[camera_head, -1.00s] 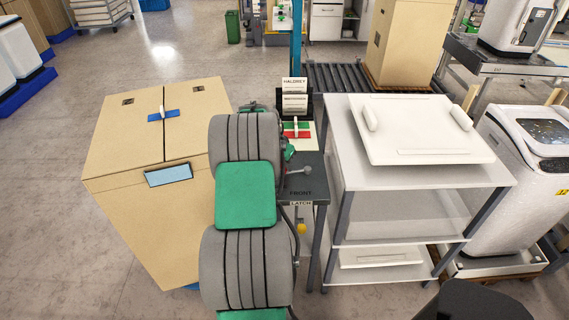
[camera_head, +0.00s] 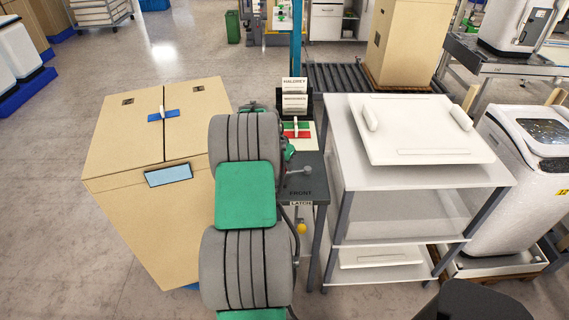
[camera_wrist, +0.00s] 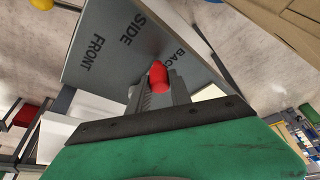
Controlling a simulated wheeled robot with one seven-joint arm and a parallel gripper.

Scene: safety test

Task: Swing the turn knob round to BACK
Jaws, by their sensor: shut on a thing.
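In the wrist view a dark grey panel (camera_wrist: 105,75) bears the words FRONT, SIDE and BACK. A red-ended turn knob (camera_wrist: 158,74) shows beside the start of the word BACK, away from FRONT. My gripper (camera_wrist: 156,93) is shut on the knob, its grey fingers close around the part below the red end. The knob's base is hidden. In the head view the panel (camera_head: 312,184) shows FRONT near its front edge. My own arm hides the gripper and the red knob there.
A grey ball-ended lever (camera_head: 307,170) sticks out over the panel. A LATCH label and a yellow knob (camera_head: 301,229) are at its front. A white shelf unit (camera_head: 390,205) stands close right, a large cardboard box (camera_head: 125,135) left. A red and green plate (camera_head: 297,134) lies behind.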

